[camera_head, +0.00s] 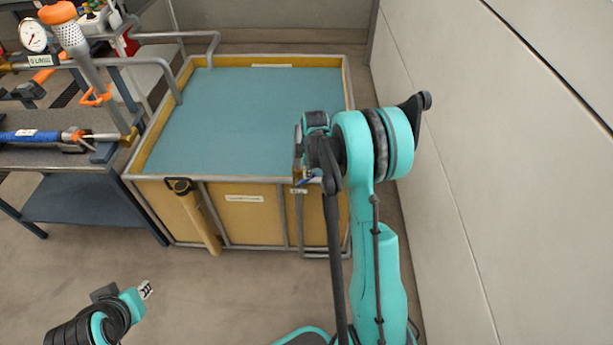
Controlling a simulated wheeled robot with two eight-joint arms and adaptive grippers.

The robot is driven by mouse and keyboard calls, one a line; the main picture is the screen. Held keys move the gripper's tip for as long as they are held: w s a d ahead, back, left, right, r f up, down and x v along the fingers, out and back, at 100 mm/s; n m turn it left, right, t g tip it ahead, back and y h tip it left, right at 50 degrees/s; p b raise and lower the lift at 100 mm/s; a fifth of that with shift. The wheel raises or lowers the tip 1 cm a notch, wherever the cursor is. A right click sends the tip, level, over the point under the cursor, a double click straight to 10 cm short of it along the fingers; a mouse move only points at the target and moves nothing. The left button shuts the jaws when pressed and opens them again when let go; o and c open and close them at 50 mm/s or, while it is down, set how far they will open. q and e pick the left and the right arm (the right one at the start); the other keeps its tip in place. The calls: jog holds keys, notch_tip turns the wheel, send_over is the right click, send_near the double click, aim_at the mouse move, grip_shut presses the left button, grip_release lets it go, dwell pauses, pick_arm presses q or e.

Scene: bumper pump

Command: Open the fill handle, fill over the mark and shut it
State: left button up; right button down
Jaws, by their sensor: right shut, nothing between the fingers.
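A large yellow tank (235,207) in a grey metal frame holds a flat blue-green surface (240,110). Grey pipes (150,68) come from the left and bend over its rim. An orange-topped lever (72,25) with a perforated sleeve stands above the bench at the upper left; I cannot tell if it is the fill handle. No fill mark can be made out. My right gripper (301,178) is shut and empty at the tank's front right rim, partly hidden by my own arm. My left gripper (145,290) is low at the lower left, apart from the tank; its fingers are too small to read.
A dark bench (50,155) at the left carries a round gauge (33,35) and a blue-handled tool (30,136). A yellow tube (202,222) leans on the tank's front. A pale wall (500,200) closes the right side. Floor (210,290) before the tank is clear.

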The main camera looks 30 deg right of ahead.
aim_at(315, 175)
jog(key=shift+s+d+f+t+y, duration=0.3)
jog(key=shift+d+y, duration=0.1)
jog(key=shift+d, duration=0.1)
jog(key=shift+s+d+f+b, duration=0.2)
jog(key=shift+d+f+b, duration=0.35)
jog(key=shift+f+b, duration=0.1)
jog(key=shift+s+d+f+b, duration=0.3)
jog(key=shift+d+f+b, duration=0.15)
jog(key=shift+f, duration=0.2)
jog(key=shift+s+d+f+b, duration=0.25)
jog(key=shift+d+f+b, duration=0.15)
jog(key=shift+f, duration=0.25)
